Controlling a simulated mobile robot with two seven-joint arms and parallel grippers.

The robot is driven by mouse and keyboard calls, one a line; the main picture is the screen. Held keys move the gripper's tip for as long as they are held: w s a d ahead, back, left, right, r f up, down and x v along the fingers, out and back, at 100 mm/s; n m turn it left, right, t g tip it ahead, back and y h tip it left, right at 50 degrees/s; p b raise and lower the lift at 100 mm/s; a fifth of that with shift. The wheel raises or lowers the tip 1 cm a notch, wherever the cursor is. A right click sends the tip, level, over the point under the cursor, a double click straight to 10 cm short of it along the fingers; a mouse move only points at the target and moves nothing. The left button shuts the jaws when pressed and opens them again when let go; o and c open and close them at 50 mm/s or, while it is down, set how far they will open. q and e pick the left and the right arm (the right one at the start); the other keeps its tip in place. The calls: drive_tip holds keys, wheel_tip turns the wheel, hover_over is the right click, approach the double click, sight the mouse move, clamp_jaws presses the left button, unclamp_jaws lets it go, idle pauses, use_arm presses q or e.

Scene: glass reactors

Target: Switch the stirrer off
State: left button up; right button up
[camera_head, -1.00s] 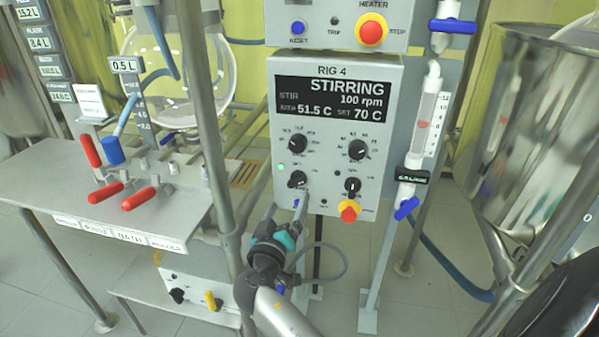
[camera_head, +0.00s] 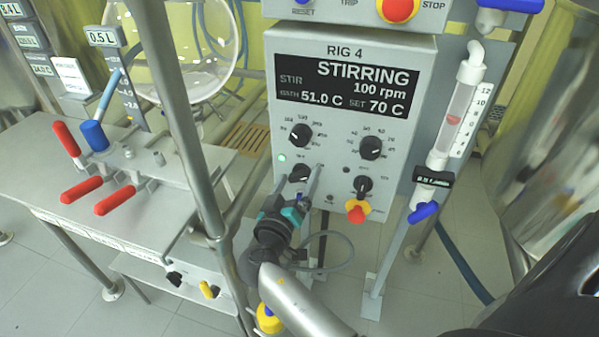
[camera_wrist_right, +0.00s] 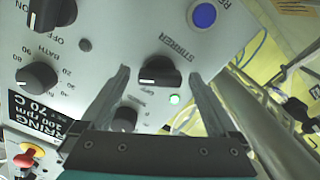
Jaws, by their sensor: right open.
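The Rig 4 panel (camera_head: 345,125) carries a display (camera_head: 345,88) reading STIRRING, 100 rpm, with a lit green lamp (camera_head: 282,157) below it. The black stirrer knob (camera_head: 300,173) is at the panel's lower left. In the right wrist view this knob (camera_wrist_right: 160,72) sits under the STIRRER label, next to the green lamp (camera_wrist_right: 174,99). My right gripper (camera_head: 304,180) is open at the knob. In the wrist view its fingers (camera_wrist_right: 158,74) stand on either side of the knob, with visible gaps. Whether the tips touch the panel I cannot tell. My left gripper is not in view.
A blue button (camera_wrist_right: 204,15) is close to the stirrer knob. A metal post (camera_head: 185,120) and red-handled valves (camera_head: 115,201) stand left. A flow tube (camera_head: 458,115) is at the right.

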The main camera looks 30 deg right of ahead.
drive_tip(key=shift+c, duration=0.2)
drive_tip(key=c, duration=1.3)
